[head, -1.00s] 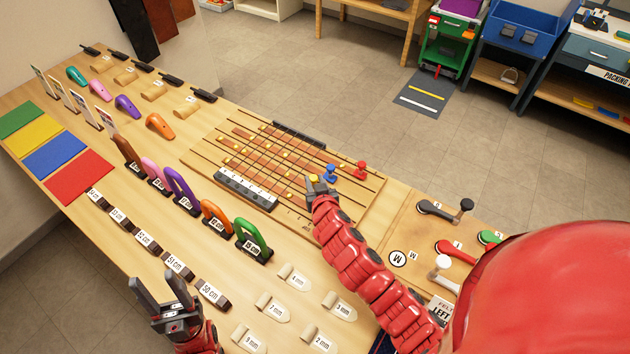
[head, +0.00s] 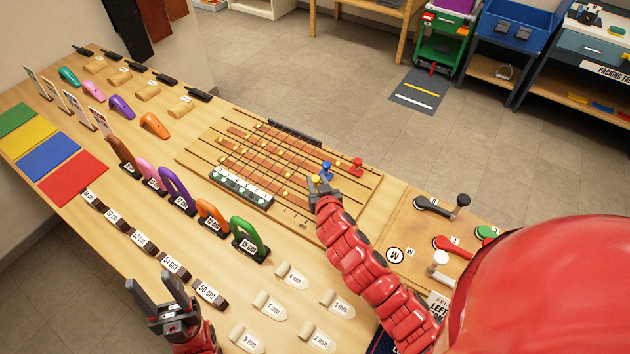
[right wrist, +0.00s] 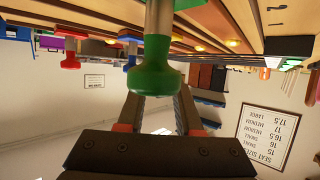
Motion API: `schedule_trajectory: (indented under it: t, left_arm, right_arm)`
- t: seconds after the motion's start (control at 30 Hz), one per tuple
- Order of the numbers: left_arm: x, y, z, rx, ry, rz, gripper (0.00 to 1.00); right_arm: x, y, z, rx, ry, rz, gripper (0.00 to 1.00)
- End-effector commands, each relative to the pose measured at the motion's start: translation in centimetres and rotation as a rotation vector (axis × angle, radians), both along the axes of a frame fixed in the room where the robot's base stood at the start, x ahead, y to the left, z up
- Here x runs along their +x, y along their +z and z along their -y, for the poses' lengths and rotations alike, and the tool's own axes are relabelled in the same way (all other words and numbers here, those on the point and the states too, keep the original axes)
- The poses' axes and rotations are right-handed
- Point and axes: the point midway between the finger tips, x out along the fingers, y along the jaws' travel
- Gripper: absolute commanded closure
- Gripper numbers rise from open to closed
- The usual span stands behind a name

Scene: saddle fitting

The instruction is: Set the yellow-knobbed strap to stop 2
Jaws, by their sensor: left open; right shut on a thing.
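The strap board (head: 372,193) lies on the bench with several thin straps across it. The yellow knob (head: 315,179) shows at the fingertips of my right gripper (head: 319,185), which is shut on it; the hand hides most of the knob. The blue knob (head: 327,168) and red knob (head: 357,162) stand just beyond. In the right wrist view a green knob (right wrist: 155,72) stands in front of my fingers and hides their tips and the yellow knob. My left gripper (head: 154,285) is open and empty over the near bench edge.
A strip with pale and green marks (head: 240,190) sits at the board's left end. Coloured upright arches (head: 248,240) and size blocks (head: 210,294) stand left of the board. Levers (head: 453,243) stand at right, near my right arm.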

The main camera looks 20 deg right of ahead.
Motion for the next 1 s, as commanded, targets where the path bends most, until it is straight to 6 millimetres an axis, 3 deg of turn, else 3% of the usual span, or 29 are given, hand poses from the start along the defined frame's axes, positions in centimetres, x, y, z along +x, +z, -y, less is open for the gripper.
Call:
schedule_trajectory:
  t: [0.03, 0.2, 0.63, 1.0]
  left_arm:
    - [0.0, 0.0, 0.0, 0.0, 0.0, 0.0, 0.5]
    - [0.0, 0.0, 0.0, 0.0, 0.0, 0.0, 0.5]
    - [0.0, -0.4, 0.0, 0.0, 0.0, 0.0, 0.5]
    - [0.0, -2.2, 0.0, 0.0, 0.0, 0.0, 0.5]
  right_arm:
    - [0.1, 0.1, 0.0, -0.001, 0.0, 0.003, 0.62]
    - [0.0, 0.1, 0.0, -0.001, 0.0, 0.002, 0.35]
    - [-0.7, 0.2, 0.0, -0.001, -0.001, 0.002, 0.35]
    - [-5.9, 2.2, -0.7, 0.001, 0.001, 0.003, 0.35]
